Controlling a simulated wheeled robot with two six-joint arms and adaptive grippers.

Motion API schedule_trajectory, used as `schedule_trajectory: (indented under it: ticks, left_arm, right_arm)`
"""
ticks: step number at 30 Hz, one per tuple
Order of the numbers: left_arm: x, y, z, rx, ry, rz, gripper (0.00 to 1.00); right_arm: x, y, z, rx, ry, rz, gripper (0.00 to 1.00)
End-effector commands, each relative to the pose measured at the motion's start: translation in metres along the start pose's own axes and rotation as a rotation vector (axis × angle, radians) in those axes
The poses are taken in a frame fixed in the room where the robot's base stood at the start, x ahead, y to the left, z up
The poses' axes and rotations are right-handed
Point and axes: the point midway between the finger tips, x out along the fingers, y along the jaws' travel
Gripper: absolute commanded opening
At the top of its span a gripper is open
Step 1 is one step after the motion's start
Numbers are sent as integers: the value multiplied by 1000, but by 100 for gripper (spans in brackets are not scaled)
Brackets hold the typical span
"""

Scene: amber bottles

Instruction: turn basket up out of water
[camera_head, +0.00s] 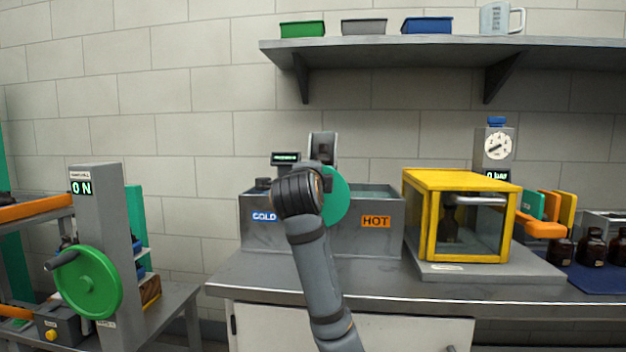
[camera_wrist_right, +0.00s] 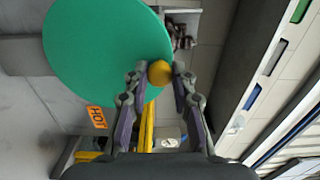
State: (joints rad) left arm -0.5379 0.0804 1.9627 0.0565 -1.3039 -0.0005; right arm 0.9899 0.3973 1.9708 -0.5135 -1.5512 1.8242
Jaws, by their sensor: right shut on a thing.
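The two-part bath (camera_head: 368,240) has a blue COLD label (camera_head: 265,216) and an orange HOT label (camera_head: 376,221). A green disc wheel (camera_head: 336,196) stands at its front, partly behind my right arm. In the right wrist view the wheel (camera_wrist_right: 95,50) fills the upper left, with a yellow knob (camera_wrist_right: 160,72) near its rim. My right gripper (camera_wrist_right: 163,76) is shut on this knob. In the head view my wrist hides the fingers. The basket is not clearly visible; small dark and metallic items (camera_wrist_right: 181,36) beyond the wheel cannot be made out. My left gripper is not in view.
A yellow-framed glass cabinet (camera_head: 468,215) stands right of the bath, with brown bottles (camera_head: 592,247) beyond it. A grey stand (camera_head: 104,225) with a green handwheel (camera_head: 88,282) is at left. A shelf (camera_head: 440,49) with bins hangs above.

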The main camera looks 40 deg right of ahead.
Motion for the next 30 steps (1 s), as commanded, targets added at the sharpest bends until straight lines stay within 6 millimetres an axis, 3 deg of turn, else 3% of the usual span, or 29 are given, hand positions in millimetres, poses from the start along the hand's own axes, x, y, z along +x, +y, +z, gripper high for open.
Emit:
schedule_trajectory:
  ticks: [13,14,18,30]
  left_arm:
    - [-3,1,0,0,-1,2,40]
    - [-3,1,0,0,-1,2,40]
    - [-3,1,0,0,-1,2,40]
    - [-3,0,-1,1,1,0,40]
  right_arm:
    - [0,-2,-1,4,2,-3,0]
    - [0,-2,-1,4,2,-3,28]
    - [0,-1,-1,4,2,-2,47]
    - [-8,0,1,3,-2,-1,48]
